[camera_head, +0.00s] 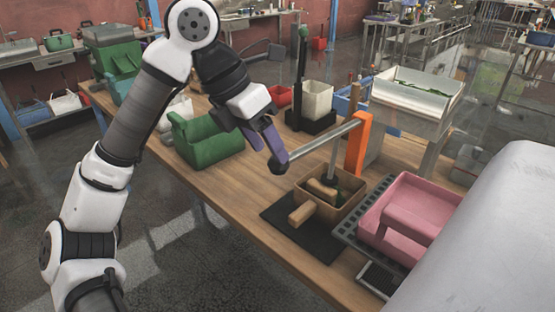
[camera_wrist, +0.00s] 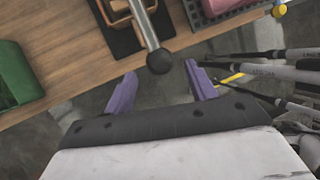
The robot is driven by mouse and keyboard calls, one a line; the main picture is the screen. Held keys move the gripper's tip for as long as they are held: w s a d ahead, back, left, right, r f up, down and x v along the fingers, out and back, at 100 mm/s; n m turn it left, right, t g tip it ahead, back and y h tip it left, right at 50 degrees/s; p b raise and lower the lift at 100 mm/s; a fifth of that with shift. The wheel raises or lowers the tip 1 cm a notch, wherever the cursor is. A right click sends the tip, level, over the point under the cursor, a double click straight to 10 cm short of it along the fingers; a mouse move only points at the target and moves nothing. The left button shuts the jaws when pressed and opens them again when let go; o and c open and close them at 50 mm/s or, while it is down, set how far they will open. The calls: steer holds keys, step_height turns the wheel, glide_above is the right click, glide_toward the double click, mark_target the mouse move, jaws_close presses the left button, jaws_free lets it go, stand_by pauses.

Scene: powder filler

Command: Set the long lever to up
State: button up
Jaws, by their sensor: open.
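The long lever (camera_head: 322,142) is a grey metal rod with a dark round knob (camera_head: 277,165) at its free end. In the head view it runs from an orange upright (camera_head: 362,143) leftward and slopes slightly down to the knob. My gripper (camera_head: 272,154) has purple fingers and is open, pointing down at the knob. In the wrist view the knob (camera_wrist: 160,62) lies between the two fingertips (camera_wrist: 160,69) or just beyond them. I cannot tell whether either finger touches it. The rod (camera_wrist: 145,25) leads away toward the top of that view.
A wooden box (camera_head: 347,207) stands under the rod on a black mat (camera_head: 280,222). A green bin (camera_head: 208,141) sits left of my gripper. A pink tray (camera_head: 405,215) lies to the right, and a white hopper (camera_head: 412,98) stands behind. Bare wooden table (camera_head: 235,190) shows in front.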

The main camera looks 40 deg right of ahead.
mark_target(277, 164)
steer(key=shift+p+x, duration=0.4)
steer(key=shift+x, duration=2.25)
steer(key=shift+c, duration=0.5)
jaws_close()
steer(key=shift+r, duration=0.1)
